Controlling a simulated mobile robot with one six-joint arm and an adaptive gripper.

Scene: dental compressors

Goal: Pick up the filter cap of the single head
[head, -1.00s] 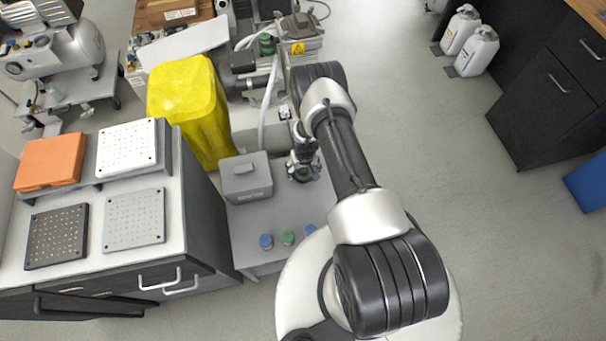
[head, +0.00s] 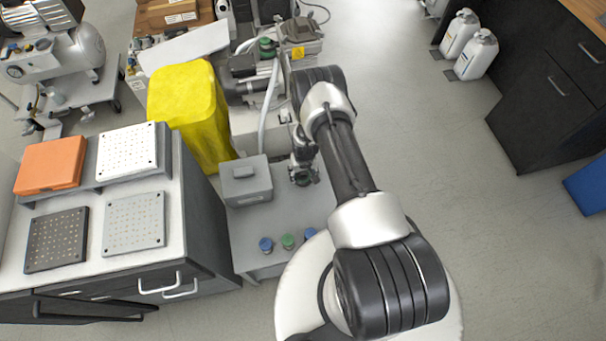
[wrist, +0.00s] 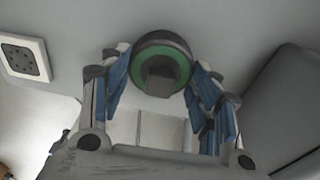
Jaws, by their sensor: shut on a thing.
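My gripper (head: 303,176) is over the grey table in the middle of the head view. In the wrist view my gripper (wrist: 160,66) has its blue-padded fingers shut on a round filter cap (wrist: 162,50) with a black rim and a green ring. The cap sits between the fingertips, with a grey block-like part at its centre. In the head view the gripper hides the cap. I cannot tell whether the cap touches the table.
A grey lidded box (head: 246,182) stands left of my gripper. Blue (head: 265,244), green (head: 288,241) and blue (head: 310,232) caps line the table's (head: 275,215) front. A yellow bin (head: 187,110) and a compressor with a green-topped part (head: 266,44) stand behind.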

